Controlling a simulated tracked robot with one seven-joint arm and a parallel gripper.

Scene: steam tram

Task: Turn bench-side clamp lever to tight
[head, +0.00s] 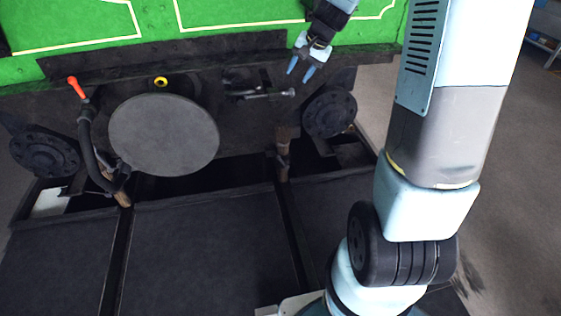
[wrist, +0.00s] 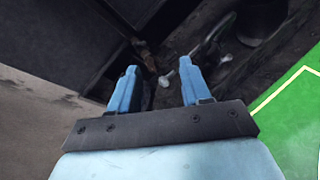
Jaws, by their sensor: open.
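A grey metal lever (head: 268,94) with a rounded pale end sticks out from the dark beam below the green body, right of the round disc. I cannot tell for sure that it is the clamp lever, nor how tight it is. My gripper (head: 300,73) is open, fingers pointing down, just above and right of the lever's end, apart from it. In the wrist view my gripper (wrist: 158,70) shows two blue fingers apart, with nothing held. A small pale end piece (wrist: 166,80) shows between them, farther off; other pale metal (wrist: 195,52) lies beyond the right finger.
A large grey disc (head: 164,135) stands left of the lever, with a yellow ring (head: 161,81) above it. An orange-handled part (head: 77,88) and a black hose (head: 88,150) are at far left. A round buffer (head: 330,112) sits close to the lever's right. Dark panels (head: 205,250) lie below.

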